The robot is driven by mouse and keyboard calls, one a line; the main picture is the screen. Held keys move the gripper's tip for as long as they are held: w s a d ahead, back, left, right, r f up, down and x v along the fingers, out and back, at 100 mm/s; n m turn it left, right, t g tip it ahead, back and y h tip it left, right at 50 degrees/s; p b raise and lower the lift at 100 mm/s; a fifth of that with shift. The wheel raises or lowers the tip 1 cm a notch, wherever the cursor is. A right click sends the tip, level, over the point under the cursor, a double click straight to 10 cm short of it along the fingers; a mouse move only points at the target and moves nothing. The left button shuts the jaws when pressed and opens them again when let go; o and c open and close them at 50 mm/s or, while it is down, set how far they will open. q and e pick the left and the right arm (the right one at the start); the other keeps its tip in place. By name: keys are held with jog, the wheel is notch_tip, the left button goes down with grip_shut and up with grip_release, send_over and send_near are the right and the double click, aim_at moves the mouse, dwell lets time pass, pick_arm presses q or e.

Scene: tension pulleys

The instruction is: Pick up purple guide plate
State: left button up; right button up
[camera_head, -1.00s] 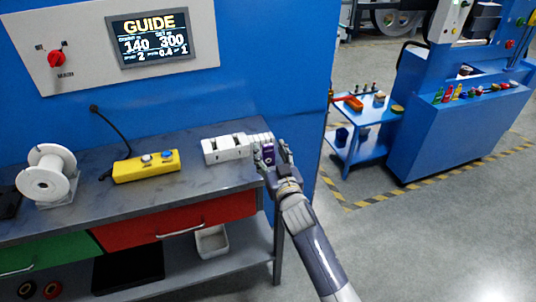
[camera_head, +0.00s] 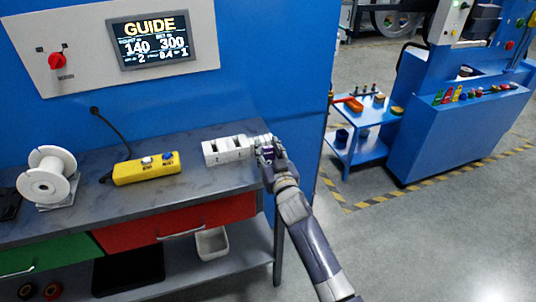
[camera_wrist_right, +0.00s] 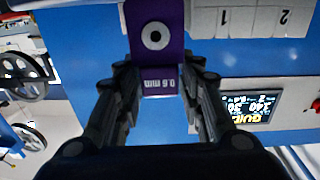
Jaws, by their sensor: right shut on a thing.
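The purple guide plate (camera_wrist_right: 155,45) fills the top middle of the right wrist view. It has a dark hole with a white ring and the marking "0.6 mm". My right gripper (camera_wrist_right: 158,88) is shut on its lower part, one finger on each side. In the head view the right gripper (camera_head: 268,152) is at the right end of the white slotted block on the bench, and only a little purple (camera_head: 266,151) shows between the fingers. I cannot tell whether the plate is clear of the block. My left gripper is not in view.
The white block (camera_head: 228,149) with numbered slots lies on the grey bench (camera_head: 200,183). A yellow button box (camera_head: 146,169) and a white spool (camera_head: 47,178) stand to its left. A screen (camera_head: 150,38) reads GUIDE. A blue cart (camera_head: 360,145) stands at the right, beyond open floor.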

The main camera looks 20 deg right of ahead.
jog(key=shift+r, duration=0.1)
jog(key=shift+r, duration=0.25)
jog(key=r, duration=0.2)
jog(key=shift+s+r, duration=0.35)
jog(key=s+f+b, duration=0.2)
jog(key=s, duration=2.9)
jog(key=shift+s+a, duration=0.15)
jog(key=shift+a, duration=0.3)
jog(key=shift+f, duration=0.1)
